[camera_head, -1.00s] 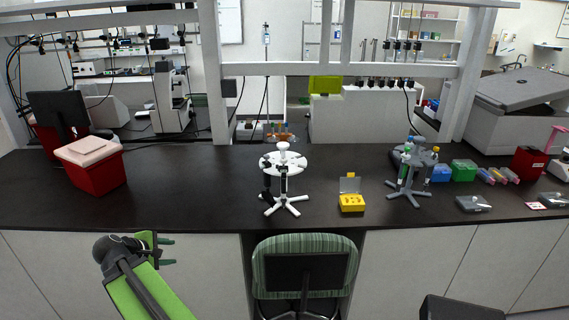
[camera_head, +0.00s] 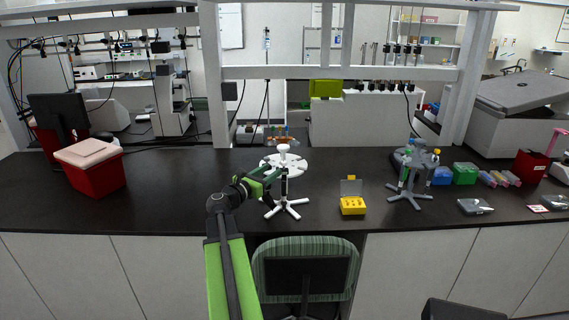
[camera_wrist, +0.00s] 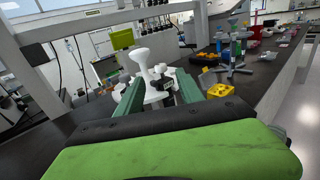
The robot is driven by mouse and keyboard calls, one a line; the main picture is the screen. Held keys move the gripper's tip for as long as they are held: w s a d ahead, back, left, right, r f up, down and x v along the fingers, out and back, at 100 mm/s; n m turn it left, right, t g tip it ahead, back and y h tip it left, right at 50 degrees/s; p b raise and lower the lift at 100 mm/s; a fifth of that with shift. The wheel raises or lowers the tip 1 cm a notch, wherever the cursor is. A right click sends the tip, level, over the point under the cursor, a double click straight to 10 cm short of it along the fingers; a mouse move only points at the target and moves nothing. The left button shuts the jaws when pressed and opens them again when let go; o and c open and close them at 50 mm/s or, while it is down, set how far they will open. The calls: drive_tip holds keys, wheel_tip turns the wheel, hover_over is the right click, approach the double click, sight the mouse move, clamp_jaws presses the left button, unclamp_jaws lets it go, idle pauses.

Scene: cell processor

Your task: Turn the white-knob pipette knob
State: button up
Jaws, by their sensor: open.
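The white pipette stand (camera_head: 290,206) stands on the dark bench, with a round white rack and a white knob (camera_head: 283,149) on top. A black pipette hangs at its left side, partly hidden by my gripper. My gripper (camera_head: 270,178) is open and in front of the stand's left side in the head view, below knob height. In the wrist view the knob (camera_wrist: 140,56) shows upright ahead, above and between the two green fingers of my gripper (camera_wrist: 160,84). Nothing is held. I cannot tell whether the fingers touch the stand.
A yellow box (camera_head: 352,205) is right of the stand. A grey pipette stand (camera_head: 409,190) with coloured pipettes is further right. A red box (camera_head: 95,178) is at the left. A green chair (camera_head: 305,258) stands below the bench front. The bench between the red box and white stand is clear.

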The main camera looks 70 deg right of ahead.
sight(283, 162)
drive_tip(key=x, duration=0.9)
drive_tip(key=shift+d, duration=0.1)
clamp_jaws()
drive_tip(key=shift+w, duration=0.1)
